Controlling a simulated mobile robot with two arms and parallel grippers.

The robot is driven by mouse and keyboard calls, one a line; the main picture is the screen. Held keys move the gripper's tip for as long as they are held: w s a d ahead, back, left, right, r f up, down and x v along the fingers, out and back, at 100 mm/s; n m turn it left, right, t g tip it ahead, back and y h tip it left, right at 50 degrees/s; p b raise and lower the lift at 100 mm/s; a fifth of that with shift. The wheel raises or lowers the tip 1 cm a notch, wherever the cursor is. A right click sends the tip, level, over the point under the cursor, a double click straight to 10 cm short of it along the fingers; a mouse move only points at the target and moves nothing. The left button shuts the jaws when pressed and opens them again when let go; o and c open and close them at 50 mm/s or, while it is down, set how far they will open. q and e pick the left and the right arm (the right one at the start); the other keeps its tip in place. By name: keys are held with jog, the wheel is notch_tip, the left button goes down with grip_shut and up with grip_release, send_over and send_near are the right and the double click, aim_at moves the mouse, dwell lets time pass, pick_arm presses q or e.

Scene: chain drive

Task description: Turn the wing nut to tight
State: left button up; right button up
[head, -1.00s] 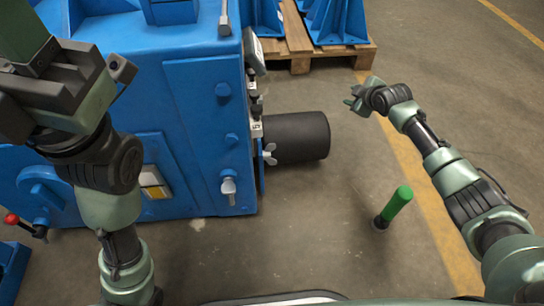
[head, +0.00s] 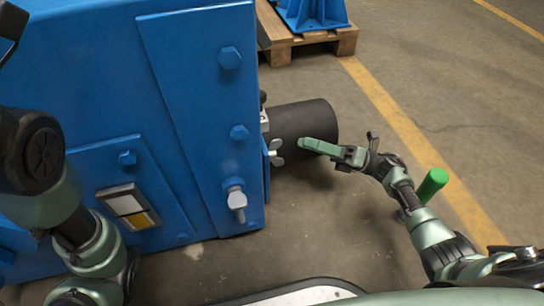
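The grey metal wing nut (head: 275,152) sits on the right side of the blue machine (head: 200,120), just in front of the black cylinder (head: 318,120). Its two wings show, one up and one down. My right gripper (head: 302,143) reaches in from the right, its green finger pointing left at the wing nut. A small gap shows between them in the picture. I see it edge-on, so its opening is unclear. My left arm stands at the left edge, and its gripper fingers are outside the picture.
A silver bolt (head: 237,200) and blue hex bolts stick out of the machine's front face. A wooden pallet (head: 310,42) is behind. The floor below the wing nut is clear.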

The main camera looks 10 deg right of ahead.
aim_at(275, 154)
jog(key=a+g+b, duration=0.1)
jog(key=a, duration=0.1)
jog(key=a+n+b, duration=0.1)
jog(key=a, duration=0.2)
jog(key=s+a+g, duration=0.1)
jog(key=a, duration=0.2)
jog(key=shift+a+f+n+g+b, duration=0.2)
jog(key=shift+n+g+b, duration=0.1)
jog(key=shift+n+b, duration=0.1)
jog(key=shift+d, duration=0.1)
jog(key=shift+c, duration=0.4)
grip_shut()
